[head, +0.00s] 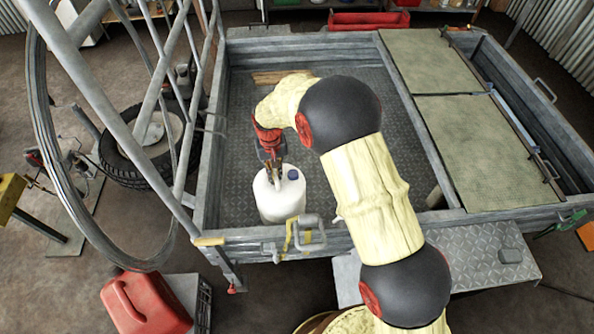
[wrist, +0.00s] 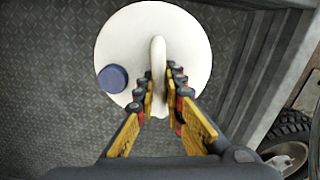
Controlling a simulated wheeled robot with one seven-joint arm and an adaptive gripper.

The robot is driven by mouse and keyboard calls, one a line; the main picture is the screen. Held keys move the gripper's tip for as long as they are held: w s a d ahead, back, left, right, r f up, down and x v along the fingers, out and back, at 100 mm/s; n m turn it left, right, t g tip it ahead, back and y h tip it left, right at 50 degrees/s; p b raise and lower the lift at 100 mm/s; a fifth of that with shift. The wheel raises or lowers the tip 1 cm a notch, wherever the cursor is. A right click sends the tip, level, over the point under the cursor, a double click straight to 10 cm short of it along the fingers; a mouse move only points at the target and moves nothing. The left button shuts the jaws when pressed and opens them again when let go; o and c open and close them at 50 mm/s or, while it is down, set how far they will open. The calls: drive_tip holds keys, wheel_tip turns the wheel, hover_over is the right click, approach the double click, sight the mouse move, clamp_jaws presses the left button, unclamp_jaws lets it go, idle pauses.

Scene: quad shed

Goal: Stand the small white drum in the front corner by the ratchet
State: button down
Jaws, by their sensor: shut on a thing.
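The small white drum (head: 280,204) is upright inside the trailer bed, near its front left corner and behind the front wall. The front wall hides its base, so I cannot tell whether it touches the floor. My gripper (head: 274,163) is above it, shut on its top handle. In the wrist view, the fingers (wrist: 163,80) close around the white handle (wrist: 158,55), with the drum's blue cap (wrist: 112,78) to the left. The grey ratchet (head: 309,232) with a yellow strap sits on the front wall, just right of the drum.
The trailer's ribbed metal floor (head: 240,110) is mostly clear, with wooden pieces (head: 283,77) at the back. A grey ladder-like frame (head: 150,110) rises left of the bed. Tan panels (head: 430,70) cover the right side. A red fuel can (head: 145,303) is outside, front left.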

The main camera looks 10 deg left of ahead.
sight(257, 180)
drive_tip(key=shift+m, duration=0.3)
drive_tip(key=a, duration=0.6)
drive_tip(key=shift+s+r+p, duration=0.25)
drive_tip(key=shift+r+p, duration=0.05)
drive_tip(key=shift+w+a+r, duration=0.1)
drive_tip(key=shift+a, duration=0.25)
drive_tip(key=shift+w+a+r+m, duration=0.2)
drive_tip(key=shift+w+r+m, duration=0.2)
drive_tip(key=shift+m, duration=0.6)
drive_tip(key=shift+f, duration=0.1)
drive_tip(key=shift+f+b, duration=2.65)
drive_tip(key=shift+f, duration=2)
drive_tip(key=c, duration=1.8)
unclamp_jaws()
drive_tip(key=shift+s, duration=0.1)
drive_tip(key=shift+d, duration=0.1)
